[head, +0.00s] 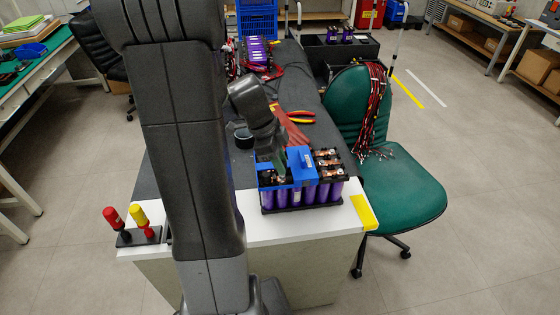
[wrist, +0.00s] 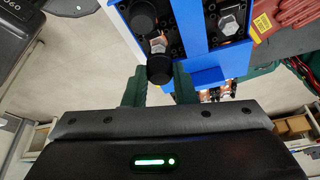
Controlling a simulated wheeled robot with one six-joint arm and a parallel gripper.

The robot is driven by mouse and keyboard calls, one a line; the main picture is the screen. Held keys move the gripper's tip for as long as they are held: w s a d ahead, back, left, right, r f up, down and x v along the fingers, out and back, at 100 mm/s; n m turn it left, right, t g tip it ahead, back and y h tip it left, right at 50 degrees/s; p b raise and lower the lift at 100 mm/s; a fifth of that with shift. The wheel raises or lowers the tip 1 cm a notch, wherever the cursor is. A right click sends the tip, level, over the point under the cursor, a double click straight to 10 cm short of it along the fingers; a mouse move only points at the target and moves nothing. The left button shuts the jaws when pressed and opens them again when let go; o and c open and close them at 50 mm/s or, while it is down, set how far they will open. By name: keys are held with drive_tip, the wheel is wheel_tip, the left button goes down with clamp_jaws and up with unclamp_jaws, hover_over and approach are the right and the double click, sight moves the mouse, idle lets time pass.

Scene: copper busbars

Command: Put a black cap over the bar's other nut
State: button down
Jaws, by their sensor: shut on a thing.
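In the wrist view my gripper (wrist: 160,78) has its two green fingers shut on a black cap (wrist: 160,68). The held cap overlaps the near end of a copper bar (wrist: 158,42); I cannot tell whether it is seated over the nut there or just above it. A second black cap (wrist: 142,17) covers the bar's far end. A neighbouring bar shows a bare hex nut (wrist: 229,20). In the head view my gripper (head: 280,163) is at the left part of the battery pack with purple cells (head: 307,194); the cap is hidden there.
A blue frame (head: 300,163) lies over the pack, with walls beside the bars. Red gloves (head: 293,130) and pliers (head: 301,117) lie behind it. A stand with a red and a yellow-handled tool (head: 139,237) is at the front left. A green chair (head: 400,190) stands right.

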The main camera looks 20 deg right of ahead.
drive_tip(key=shift+f, duration=0.1)
wheel_tip(320, 180, down, 2)
drive_tip(key=shift+f+b, duration=0.1)
drive_tip(key=shift+b, duration=1.05)
drive_tip(key=c, duration=1.1)
unclamp_jaws()
drive_tip(key=shift+r, duration=0.2)
drive_tip(key=shift+r+p, duration=1.95)
drive_tip(key=shift+r, duration=1.05)
